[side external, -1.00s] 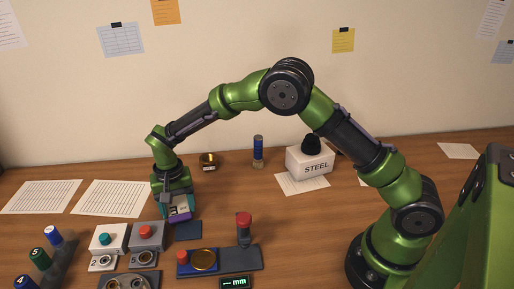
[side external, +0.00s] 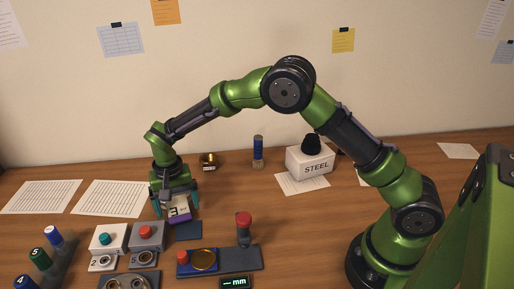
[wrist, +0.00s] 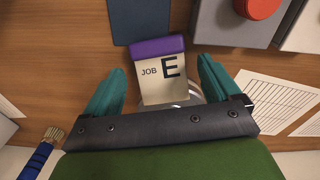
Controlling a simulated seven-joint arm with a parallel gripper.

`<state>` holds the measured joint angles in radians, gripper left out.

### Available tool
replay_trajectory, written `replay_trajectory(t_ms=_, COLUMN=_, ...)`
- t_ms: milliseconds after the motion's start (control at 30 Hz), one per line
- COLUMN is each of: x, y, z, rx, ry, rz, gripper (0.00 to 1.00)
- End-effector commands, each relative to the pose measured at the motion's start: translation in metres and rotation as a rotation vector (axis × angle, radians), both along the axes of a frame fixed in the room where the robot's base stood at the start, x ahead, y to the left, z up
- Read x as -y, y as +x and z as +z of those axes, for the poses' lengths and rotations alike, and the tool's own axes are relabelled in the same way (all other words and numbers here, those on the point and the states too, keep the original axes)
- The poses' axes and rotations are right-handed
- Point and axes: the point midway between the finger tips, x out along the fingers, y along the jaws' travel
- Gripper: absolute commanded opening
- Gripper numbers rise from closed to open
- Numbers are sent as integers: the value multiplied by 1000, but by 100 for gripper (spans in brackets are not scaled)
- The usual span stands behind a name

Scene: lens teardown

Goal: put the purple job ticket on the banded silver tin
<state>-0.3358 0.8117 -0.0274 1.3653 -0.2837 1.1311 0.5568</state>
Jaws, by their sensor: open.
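The job ticket (wrist: 162,78), a pale card with a purple strip along one edge and "JOB E" printed on it, lies between my fingers in the wrist view. It also shows low under my gripper in the side view (side external: 179,210). A curved silver edge, which looks like the banded silver tin (wrist: 194,98), shows just under the ticket; most of it is hidden. The ticket appears to rest on it. My gripper (wrist: 160,72) is open, with a teal finger on each side of the ticket and a gap to each.
A dark blue pad (side external: 188,230) lies beside the ticket. A brass ring (side external: 209,160) and a blue-handled brush (side external: 258,150) stand behind.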

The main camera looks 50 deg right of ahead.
Motion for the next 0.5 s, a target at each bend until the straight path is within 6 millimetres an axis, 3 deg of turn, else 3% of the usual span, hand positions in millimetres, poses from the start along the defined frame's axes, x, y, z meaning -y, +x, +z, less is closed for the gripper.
replay_trajectory(t_ms=500, x=-6, y=-1, z=121, rx=5, ry=2, rz=-1, gripper=90)
